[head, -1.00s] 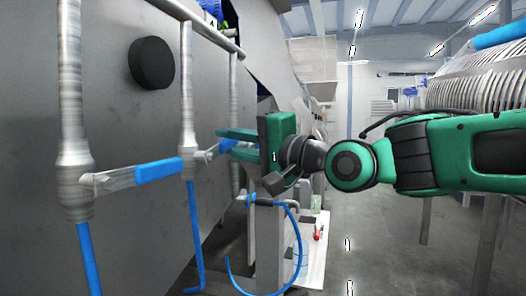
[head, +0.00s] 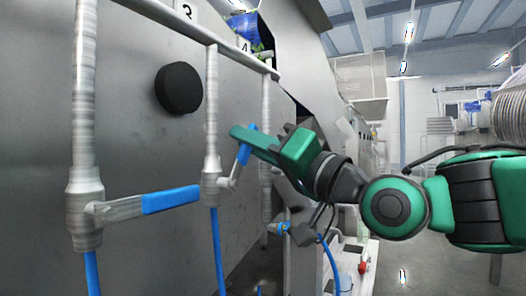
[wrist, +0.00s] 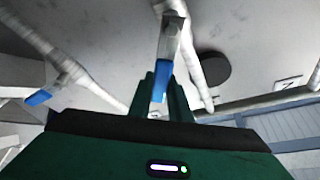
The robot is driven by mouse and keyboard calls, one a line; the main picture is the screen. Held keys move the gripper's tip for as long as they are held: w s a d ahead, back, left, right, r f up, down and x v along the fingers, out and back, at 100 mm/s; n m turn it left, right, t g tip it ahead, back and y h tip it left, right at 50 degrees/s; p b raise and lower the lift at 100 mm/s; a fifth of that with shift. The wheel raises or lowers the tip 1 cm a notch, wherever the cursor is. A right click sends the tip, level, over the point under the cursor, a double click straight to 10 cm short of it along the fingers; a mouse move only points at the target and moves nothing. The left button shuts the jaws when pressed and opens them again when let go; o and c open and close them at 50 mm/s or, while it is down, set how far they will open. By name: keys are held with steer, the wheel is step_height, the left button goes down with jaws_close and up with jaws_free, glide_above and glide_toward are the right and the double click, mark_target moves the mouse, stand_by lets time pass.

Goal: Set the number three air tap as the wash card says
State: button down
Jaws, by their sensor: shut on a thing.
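The middle air tap (head: 211,187) sits on a vertical pipe below the number 3 plate (head: 187,10). Its blue-ended lever (head: 245,153) points up and to the right. My gripper (head: 250,140) is shut on the lever's blue end. In the wrist view, the blue lever end (wrist: 160,84) lies between my fingers, and its grey tap body is beyond. I cannot see a readable wash card.
The left tap's blue lever (head: 170,200) lies nearly level, pointing right. A further tap with a blue lever (head: 283,228) is at right, partly behind my arm. A black round knob (head: 179,88) stands out from the steel wall. Blue hoses hang below.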

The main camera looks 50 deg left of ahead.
steer(key=shift+s+f+n+g, duration=0.15)
steer(key=shift+s+n+g, duration=0.25)
steer(key=shift+s+n, duration=0.3)
steer(key=c, duration=1.6)
jaws_free()
steer(key=shift+c, duration=0.2)
steer(key=shift+w+d+r, duration=0.1)
steer(key=shift+r, duration=0.1)
steer(key=shift+w, duration=0.1)
steer(key=v, duration=1.1)
